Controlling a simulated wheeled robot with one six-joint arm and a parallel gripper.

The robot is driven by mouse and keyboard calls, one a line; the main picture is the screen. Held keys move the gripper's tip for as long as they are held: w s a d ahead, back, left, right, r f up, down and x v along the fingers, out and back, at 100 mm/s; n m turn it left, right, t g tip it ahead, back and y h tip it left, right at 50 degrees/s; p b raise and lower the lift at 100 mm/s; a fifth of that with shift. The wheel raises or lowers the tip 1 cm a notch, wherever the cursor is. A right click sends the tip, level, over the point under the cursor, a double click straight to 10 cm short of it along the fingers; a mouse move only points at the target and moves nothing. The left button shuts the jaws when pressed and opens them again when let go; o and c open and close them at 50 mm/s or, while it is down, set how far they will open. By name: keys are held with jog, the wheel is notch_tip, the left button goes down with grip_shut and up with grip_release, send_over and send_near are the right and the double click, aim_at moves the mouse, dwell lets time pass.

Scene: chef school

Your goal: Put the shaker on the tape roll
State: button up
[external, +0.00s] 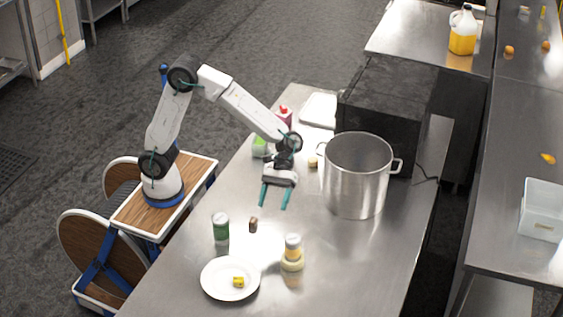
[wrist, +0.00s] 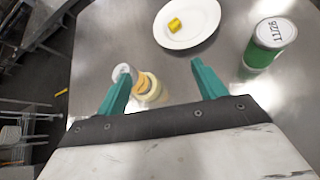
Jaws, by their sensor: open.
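The shaker (external: 292,246), with a pale cap and a yellow-orange body, stands upright and appears to rest on the cream tape roll (external: 292,265), right of the plate. In the wrist view the shaker (wrist: 124,72) shows beside the left finger, which partly covers it, with the tape roll (wrist: 154,88) at its base. My gripper (external: 274,208) is open and empty above the table, behind and a little left of the shaker in the external view. In the wrist view nothing is gripped between the fingertips (wrist: 160,72).
A white plate (external: 216,283) with a yellow piece (external: 239,282) lies at the front. A green jar (external: 220,229) and a small brown piece (external: 253,225) stand left of my gripper. A large steel pot (external: 357,180) stands to the right. Bare table lies between pot and shaker.

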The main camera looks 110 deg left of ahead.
jog(key=s+a+r+m+y, duration=0.1)
jog(key=s+a+m+y, duration=0.2)
jog(key=s, duration=0.8)
jog(key=s+a+m+y, duration=0.3)
jog(key=s+m, duration=0.4)
jog(key=s, duration=0.5)
jog(key=s+a+r+m+y, duration=0.1)
jog(key=s+a+m+y, duration=0.3)
jog(key=s, duration=0.7)
jog(key=shift+s+r+m+t+y, duration=0.3)
jog(key=shift+s+r+m+y, duration=0.1)
jog(key=shift+m+y, duration=0.4)
